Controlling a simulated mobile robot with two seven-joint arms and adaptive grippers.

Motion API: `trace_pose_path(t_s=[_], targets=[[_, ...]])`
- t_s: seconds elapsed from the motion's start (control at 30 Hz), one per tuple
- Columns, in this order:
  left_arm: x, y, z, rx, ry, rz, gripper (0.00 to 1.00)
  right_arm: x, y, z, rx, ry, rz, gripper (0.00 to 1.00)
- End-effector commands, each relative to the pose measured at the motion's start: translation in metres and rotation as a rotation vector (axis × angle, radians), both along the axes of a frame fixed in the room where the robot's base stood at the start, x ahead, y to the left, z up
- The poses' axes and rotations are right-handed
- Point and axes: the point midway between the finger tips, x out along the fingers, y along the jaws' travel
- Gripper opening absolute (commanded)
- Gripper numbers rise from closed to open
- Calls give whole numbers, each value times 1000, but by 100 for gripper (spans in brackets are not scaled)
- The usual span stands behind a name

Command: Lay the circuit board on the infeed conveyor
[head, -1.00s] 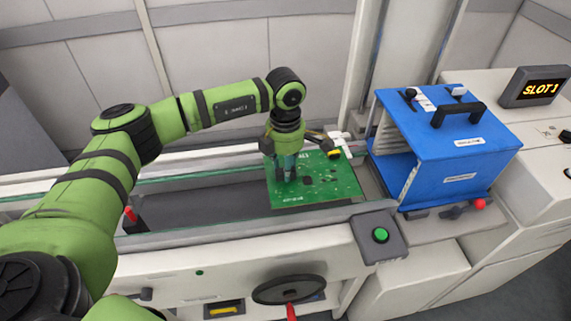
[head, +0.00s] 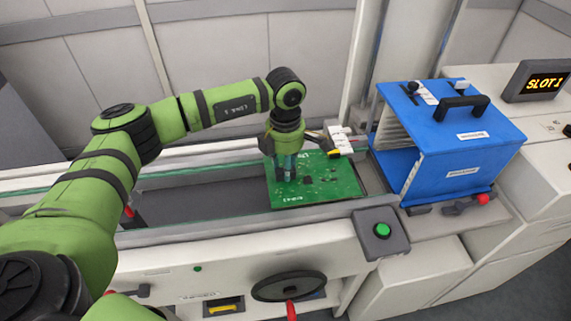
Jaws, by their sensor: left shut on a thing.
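The circuit board (head: 325,183) is a green rectangle with small dark parts, level, at the right end of the infeed conveyor (head: 190,206). The conveyor is a dark belt between pale rails with green strips. My left gripper (head: 287,175) points down over the board's left half and is shut on the circuit board. The board lies between the rails or just above them; I cannot tell whether it touches the belt. The gripper's fingertips are partly lost against the board. My right gripper is not in view.
A blue magazine box (head: 455,140) with a black handle stands right of the conveyor's end. A green button (head: 382,230) sits on a grey box at the front rail. A black handwheel (head: 289,286) is below. The belt left of the board is clear.

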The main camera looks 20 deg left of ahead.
Motion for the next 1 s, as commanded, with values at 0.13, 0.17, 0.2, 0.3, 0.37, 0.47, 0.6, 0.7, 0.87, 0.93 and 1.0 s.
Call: trace_pose_path(t_s=[0.13,0.17,0.2,0.3,0.37,0.47,0.6,0.7,0.87,0.93,1.0], targets=[[1,0,0,-1,-2,0,0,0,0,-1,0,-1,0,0],[0,0,-1,-1,-2,0,0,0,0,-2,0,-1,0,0],[0,0,-2,-1,-2,0,0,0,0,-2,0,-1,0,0],[1,0,-4,-1,-2,0,0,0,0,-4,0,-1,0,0],[1,0,-5,-1,-2,0,0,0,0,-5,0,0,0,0],[1,0,-7,-1,-2,0,0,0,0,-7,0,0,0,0],[1,0,-10,-1,-2,0,0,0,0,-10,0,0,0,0],[1,0,-12,-1,-2,0,0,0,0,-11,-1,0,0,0],[1,0,-12,-1,-2,0,60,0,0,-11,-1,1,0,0],[1,0,-12,-1,-2,0,60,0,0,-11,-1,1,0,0],[0,0,-12,-1,-2,0,60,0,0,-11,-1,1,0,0]])
